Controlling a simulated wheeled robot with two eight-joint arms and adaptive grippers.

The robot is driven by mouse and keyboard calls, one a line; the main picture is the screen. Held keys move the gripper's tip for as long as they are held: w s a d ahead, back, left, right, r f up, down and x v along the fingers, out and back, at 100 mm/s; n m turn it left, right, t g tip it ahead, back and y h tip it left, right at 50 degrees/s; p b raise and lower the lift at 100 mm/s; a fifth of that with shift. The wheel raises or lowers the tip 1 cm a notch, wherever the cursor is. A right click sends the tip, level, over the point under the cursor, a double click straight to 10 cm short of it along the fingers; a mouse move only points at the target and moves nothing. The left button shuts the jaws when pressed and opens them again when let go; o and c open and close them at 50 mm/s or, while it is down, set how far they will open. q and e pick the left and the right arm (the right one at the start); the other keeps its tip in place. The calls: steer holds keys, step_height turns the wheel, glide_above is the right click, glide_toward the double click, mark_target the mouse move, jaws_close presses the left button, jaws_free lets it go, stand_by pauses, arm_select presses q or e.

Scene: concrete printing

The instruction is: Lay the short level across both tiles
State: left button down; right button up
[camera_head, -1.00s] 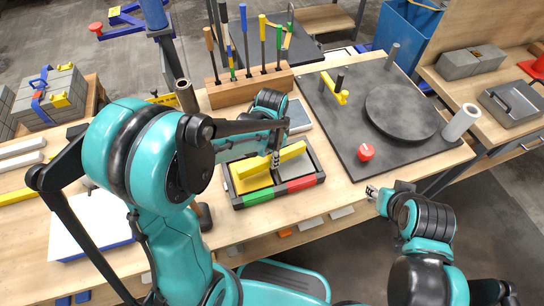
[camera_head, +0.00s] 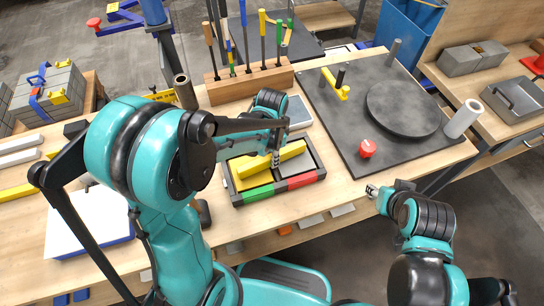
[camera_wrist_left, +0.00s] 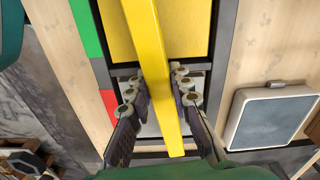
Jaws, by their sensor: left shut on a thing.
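The short level is a yellow bar (camera_head: 291,152), lying over a dark tray (camera_head: 319,165) with a green and a red front edge. In the left wrist view the level (camera_wrist_left: 156,35) runs lengthwise between the fingers. My left gripper (camera_head: 275,160) is shut on it; it also shows in the left wrist view (camera_wrist_left: 158,90). A yellow tile (camera_head: 251,180) lies in the tray's left part and also shows in the wrist view (camera_wrist_left: 190,35). A grey surface shows beside it under the fingers; I cannot tell whether the level touches it. My right gripper (camera_head: 373,191) is by the table's front edge, its fingers too small to read.
A wooden tool rack (camera_head: 250,84) stands behind the tray. A black board with a round plate (camera_head: 402,108) and a red knob (camera_head: 367,148) lies to the right. A grey flat box (camera_wrist_left: 270,118) lies beside the tray. A white block (camera_head: 88,222) is at the left.

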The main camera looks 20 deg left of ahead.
arm_select(q)
steer(key=shift+f, duration=0.25)
steer(key=c, duration=1.3)
jaws_free()
steer(key=shift+r, duration=0.1)
step_height(320, 180, up, 12)
steer(key=s+a+n+t, duration=0.4)
steer(key=s+n+t, duration=0.3)
steer(key=s+n, duration=0.2)
steer(key=shift+s+a+r+n, duration=0.3)
steer(key=shift+s+a, duration=0.05)
steer(key=shift+s, duration=0.3)
